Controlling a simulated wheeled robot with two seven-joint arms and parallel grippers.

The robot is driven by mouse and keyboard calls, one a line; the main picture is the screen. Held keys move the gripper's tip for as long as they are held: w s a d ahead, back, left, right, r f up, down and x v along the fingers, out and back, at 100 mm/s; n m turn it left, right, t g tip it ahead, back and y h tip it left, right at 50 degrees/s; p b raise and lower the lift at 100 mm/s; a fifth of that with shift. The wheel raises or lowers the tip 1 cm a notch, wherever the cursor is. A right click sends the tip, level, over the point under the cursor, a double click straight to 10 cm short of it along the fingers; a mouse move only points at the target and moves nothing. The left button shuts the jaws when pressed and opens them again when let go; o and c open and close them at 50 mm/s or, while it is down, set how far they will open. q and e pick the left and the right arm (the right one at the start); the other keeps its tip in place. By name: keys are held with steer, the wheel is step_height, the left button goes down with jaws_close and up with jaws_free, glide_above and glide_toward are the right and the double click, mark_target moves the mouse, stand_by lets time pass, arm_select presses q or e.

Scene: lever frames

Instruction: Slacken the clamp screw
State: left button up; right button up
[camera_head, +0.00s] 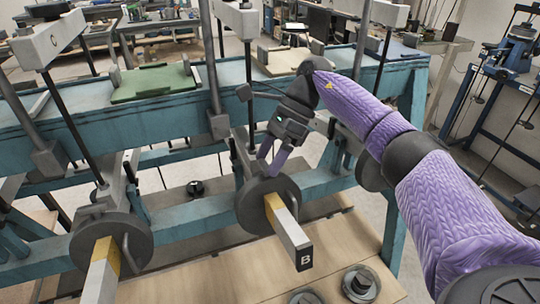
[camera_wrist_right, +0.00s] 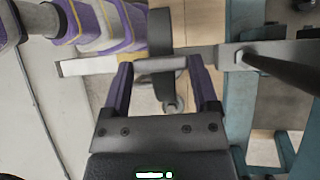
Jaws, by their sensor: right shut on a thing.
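My right gripper (camera_head: 268,173) reaches down to the top of the dark round disc (camera_head: 250,210) on the lever marked B (camera_head: 291,238). In the right wrist view its two purple fingers (camera_wrist_right: 160,66) stand apart, with a short grey bar-like piece, which looks like the clamp screw (camera_wrist_right: 161,64), between them. The gripper is shut on this piece. In the head view the fingers and disc hide most of the screw. The lever's pale end (camera_wrist_right: 80,68) sticks out to the left in the right wrist view. My left gripper is not in view.
A blue-green steel frame (camera_head: 180,110) runs across behind the levers. Another lever with a disc (camera_head: 112,243) stands at the left. Thin upright rods (camera_head: 75,128) flank the gripper. Round metal weights (camera_head: 360,284) rest on the wooden board (camera_head: 200,280) below.

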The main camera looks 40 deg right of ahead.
steer(key=o, duration=1.1)
steer(key=p+v, duration=0.2)
steer(key=v, duration=0.8)
steer(key=shift+s+a+p, duration=0.1)
steer(key=shift+p, duration=0.25)
